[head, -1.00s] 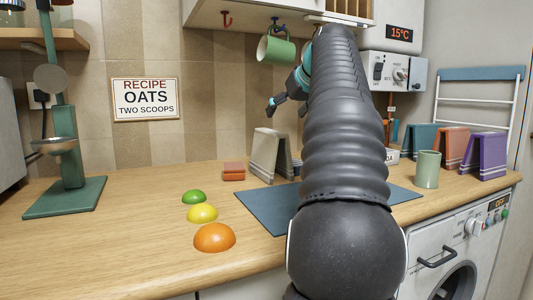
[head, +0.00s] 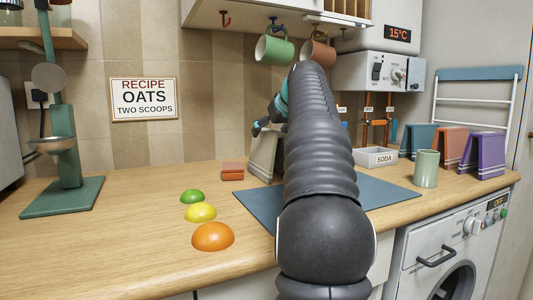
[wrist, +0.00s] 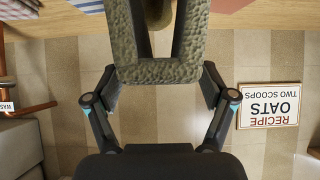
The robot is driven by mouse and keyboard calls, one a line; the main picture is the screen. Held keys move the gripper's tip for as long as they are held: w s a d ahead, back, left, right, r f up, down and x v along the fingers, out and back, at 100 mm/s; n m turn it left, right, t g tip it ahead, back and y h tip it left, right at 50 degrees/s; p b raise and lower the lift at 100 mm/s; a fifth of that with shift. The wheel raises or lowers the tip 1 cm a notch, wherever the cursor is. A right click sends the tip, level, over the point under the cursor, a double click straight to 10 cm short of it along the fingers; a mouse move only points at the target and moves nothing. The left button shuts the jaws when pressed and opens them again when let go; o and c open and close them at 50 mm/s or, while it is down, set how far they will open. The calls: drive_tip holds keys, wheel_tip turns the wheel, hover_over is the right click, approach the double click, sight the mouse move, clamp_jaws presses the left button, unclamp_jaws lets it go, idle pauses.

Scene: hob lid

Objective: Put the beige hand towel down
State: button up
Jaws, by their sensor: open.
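The beige hand towel (head: 262,156) stands folded like a tent on the counter at the back edge of the blue mat (head: 258,208). My arm hides its right part in the head view. In the wrist view the towel (wrist: 160,72) appears large, with its ridge between the fingers. My gripper (wrist: 160,88) is open, one finger near each end of the ridge. The wrist view does not show clearly whether the fingers touch the towel. In the head view my gripper (head: 264,127) shows just above and beside the towel, partly hidden by my arm.
A red block (head: 232,171) is left of the towel, with green, yellow and orange domes (head: 213,237) in front. A green mug (head: 274,47) hangs above. A soda box (head: 375,157), a green cup (head: 426,168) and other folded towels (head: 483,155) stand right. The counter's left middle is clear.

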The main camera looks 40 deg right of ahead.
sight(264, 128)
drive_tip(key=x, duration=0.3)
drive_tip(key=shift+w+f, duration=0.25)
drive_tip(key=shift+w, duration=0.05)
drive_tip(key=c, duration=1.5)
drive_tip(key=shift+r+p, duration=0.3)
drive_tip(key=shift+r, duration=0.4)
drive_tip(key=r, duration=0.1)
drive_tip(key=r+p, duration=0.1)
drive_tip(key=s+r, duration=0.1)
drive_tip(key=shift+d+r, duration=0.25)
drive_tip(key=shift+r, duration=0.1)
drive_tip(key=s+d+r, duration=0.4)
drive_tip(key=s+r, duration=0.1)
drive_tip(key=s, duration=0.4)
drive_tip(key=shift+s+d+r, duration=0.25)
drive_tip(key=shift+d+r, duration=0.15)
